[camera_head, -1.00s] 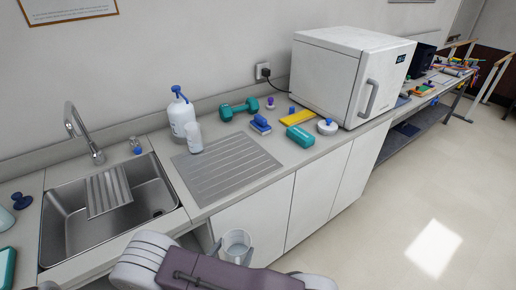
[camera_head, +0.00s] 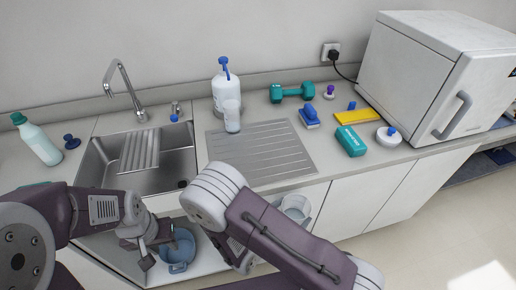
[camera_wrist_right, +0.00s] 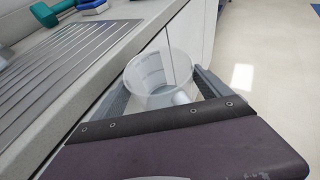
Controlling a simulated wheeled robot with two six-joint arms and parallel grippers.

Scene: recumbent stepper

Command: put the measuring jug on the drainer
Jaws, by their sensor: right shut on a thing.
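The measuring jug (camera_wrist_right: 160,78) is clear, with marks on its side. In the right wrist view it sits between the two fingers of my right gripper (camera_wrist_right: 163,84), which is shut on it. In the head view the jug (camera_head: 296,206) shows partly behind my right arm, in front of the white cabinet doors and beyond the counter's front edge. The grey ridged drainer (camera_head: 262,152) lies flat on the counter, behind the jug; it also shows in the right wrist view (camera_wrist_right: 55,75). My left gripper (camera_head: 150,246) is low in front of the sink; its jaw opening is unclear.
A blue container (camera_head: 178,252) is beside my left gripper. A white cup (camera_head: 232,116) stands at the drainer's back left, before a pump bottle (camera_head: 226,90). The sink (camera_head: 180,155) is left; a teal box (camera_head: 350,141) and white cabinet (camera_head: 430,75) are right. Most of the drainer is clear.

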